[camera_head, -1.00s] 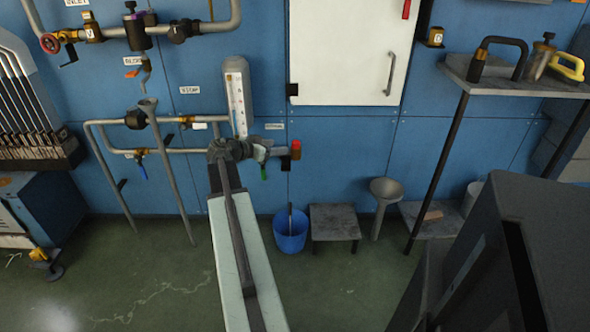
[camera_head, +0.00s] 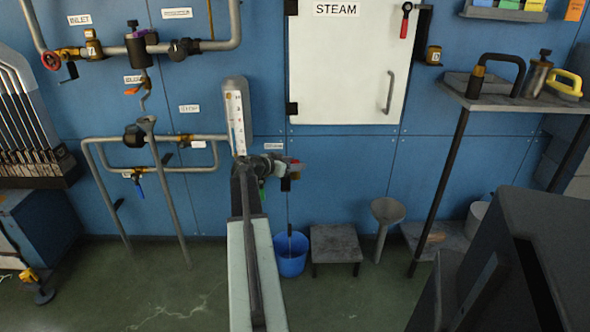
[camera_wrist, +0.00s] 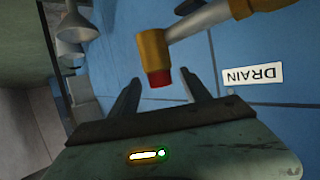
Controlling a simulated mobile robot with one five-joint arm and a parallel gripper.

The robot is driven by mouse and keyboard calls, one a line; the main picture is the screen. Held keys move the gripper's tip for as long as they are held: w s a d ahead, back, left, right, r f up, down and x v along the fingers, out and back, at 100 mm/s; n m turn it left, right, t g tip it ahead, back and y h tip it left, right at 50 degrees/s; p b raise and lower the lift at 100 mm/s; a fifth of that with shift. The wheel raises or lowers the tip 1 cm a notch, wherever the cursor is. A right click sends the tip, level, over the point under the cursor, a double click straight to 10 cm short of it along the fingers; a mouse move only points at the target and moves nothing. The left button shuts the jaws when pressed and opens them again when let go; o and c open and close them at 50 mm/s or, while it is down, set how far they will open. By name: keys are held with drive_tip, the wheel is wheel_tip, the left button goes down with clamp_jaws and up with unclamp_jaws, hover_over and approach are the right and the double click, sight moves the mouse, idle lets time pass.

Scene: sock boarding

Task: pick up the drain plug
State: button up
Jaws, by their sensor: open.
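The drain plug (camera_wrist: 159,78) is a small red cap on the end of a brass fitting (camera_wrist: 152,50) at the end of a grey pipe. In the wrist view it shows between the two dark fingers of my gripper (camera_wrist: 160,84), which are apart with nothing held. Whether the fingers reach around the plug or stop short of it, I cannot tell. In the head view my gripper (camera_head: 283,172) is at the drain pipe's end, below the gauge, and largely hides the fitting and plug. A white DRAIN label (camera_wrist: 253,77) is on the blue wall beside it.
A blue bucket (camera_head: 291,262) stands on the floor below, with a low grey stool (camera_head: 336,246) and a funnel (camera_head: 388,212) to its right. Pipes and the upright gauge (camera_head: 236,115) are close to my arm. A shelf (camera_head: 500,101) is at right.

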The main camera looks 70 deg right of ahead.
drive_tip(key=shift+a, duration=0.1)
clamp_jaws()
drive_tip(key=shift+r, duration=0.1)
wheel_tip(320, 180, up, 10)
drive_tip(key=p, duration=1)
